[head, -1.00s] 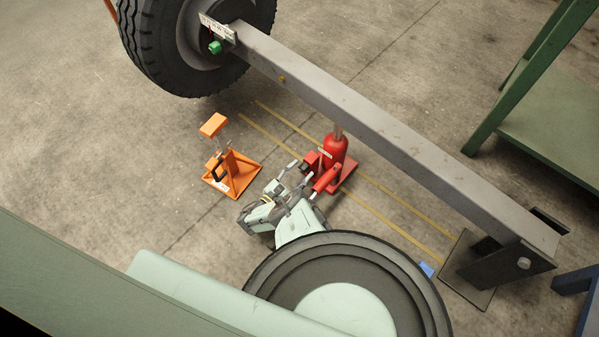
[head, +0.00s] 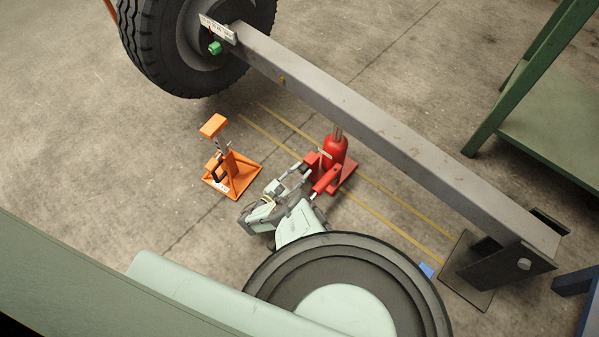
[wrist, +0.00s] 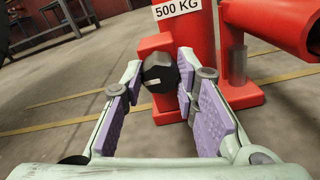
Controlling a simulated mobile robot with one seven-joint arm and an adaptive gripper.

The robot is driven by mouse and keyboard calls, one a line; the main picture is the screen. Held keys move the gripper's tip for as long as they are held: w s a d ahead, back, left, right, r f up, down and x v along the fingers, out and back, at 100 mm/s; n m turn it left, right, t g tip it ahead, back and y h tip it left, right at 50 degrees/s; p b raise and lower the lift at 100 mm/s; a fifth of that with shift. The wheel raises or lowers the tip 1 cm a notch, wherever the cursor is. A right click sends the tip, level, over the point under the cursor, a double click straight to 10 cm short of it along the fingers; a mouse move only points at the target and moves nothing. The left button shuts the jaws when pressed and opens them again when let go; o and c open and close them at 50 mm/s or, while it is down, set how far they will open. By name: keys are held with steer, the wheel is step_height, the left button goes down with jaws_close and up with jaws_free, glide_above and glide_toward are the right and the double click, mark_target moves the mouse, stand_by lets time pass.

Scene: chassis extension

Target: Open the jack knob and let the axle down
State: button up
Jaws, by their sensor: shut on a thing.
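The red bottle jack (head: 335,150), labelled 500 KG in the wrist view (wrist: 190,30), stands upright under the grey axle beam (head: 370,120). Its ram reaches up to the beam. The dark jack knob (wrist: 160,74) is at the jack's base in the wrist view. My gripper (wrist: 162,76) is shut on the knob, one purple-padded finger on each side. In the head view my gripper (head: 297,174) is low at the jack's left front, and its fingers hide the knob. The wheel (head: 185,40) is at the beam's far left end.
An orange axle stand (head: 232,172) stands left of my gripper. The beam's right end sits in a dark floor bracket (head: 500,264). A green bench (head: 550,120) is at the right. Yellow lines mark the floor, which is clear between stand and jack.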

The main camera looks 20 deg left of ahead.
steer(key=shift+n, duration=0.4)
jaws_close()
steer(key=n+p, duration=0.1)
steer(key=n, duration=0.4)
steer(key=shift+n, duration=0.4)
steer(key=n+p, duration=0.1)
steer(key=n, duration=0.4)
steer(key=shift+n, duration=0.4)
steer(key=o, duration=1.1)
jaws_free()
step_height(320, 180, up, 10)
